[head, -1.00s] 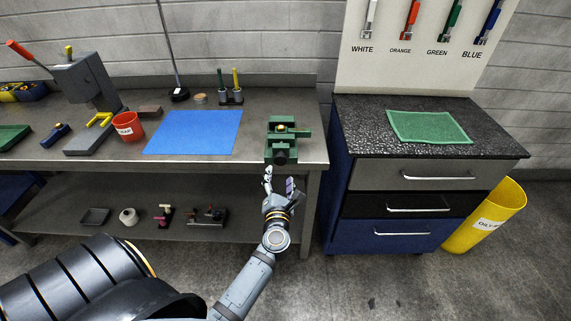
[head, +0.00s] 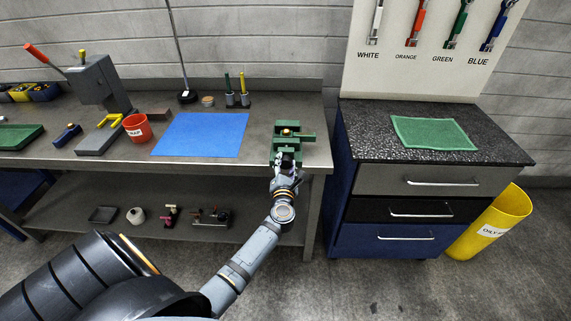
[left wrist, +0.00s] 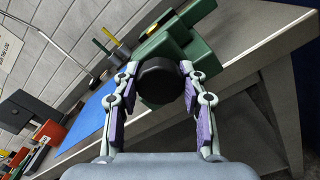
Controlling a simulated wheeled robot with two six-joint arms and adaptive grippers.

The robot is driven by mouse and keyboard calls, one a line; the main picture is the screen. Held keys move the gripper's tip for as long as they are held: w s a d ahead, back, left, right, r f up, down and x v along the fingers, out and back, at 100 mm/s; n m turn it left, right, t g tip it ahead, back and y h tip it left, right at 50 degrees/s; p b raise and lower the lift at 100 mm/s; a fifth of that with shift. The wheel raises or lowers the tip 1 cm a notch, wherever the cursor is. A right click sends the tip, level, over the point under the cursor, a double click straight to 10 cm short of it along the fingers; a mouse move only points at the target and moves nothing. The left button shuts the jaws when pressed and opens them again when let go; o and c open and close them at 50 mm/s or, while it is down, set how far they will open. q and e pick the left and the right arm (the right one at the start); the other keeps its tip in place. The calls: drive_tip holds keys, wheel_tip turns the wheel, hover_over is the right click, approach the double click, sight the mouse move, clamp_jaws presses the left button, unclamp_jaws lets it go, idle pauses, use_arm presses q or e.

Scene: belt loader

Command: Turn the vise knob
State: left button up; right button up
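The green vise (head: 287,132) sits at the right front corner of the workbench. It also shows in the left wrist view (left wrist: 205,52), tilted in the picture. Its black round knob (left wrist: 159,81) faces my left gripper. My left gripper (head: 286,168) is at the front of the vise. In the left wrist view its two purple-padded fingers (left wrist: 158,92) stand spread on either side of the knob, with a narrow gap seen at the left finger. Contact at the right finger cannot be told. My right gripper is not in view.
The workbench (head: 180,168) holds a blue mat (head: 202,134), a red bin (head: 137,128) and a grey press (head: 98,85). A drawer cabinet (head: 420,180) stands right of the bench across a narrow gap. A yellow bin (head: 490,225) stands beside it.

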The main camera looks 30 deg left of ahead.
use_arm(q)
drive_tip(key=c, duration=0.5)
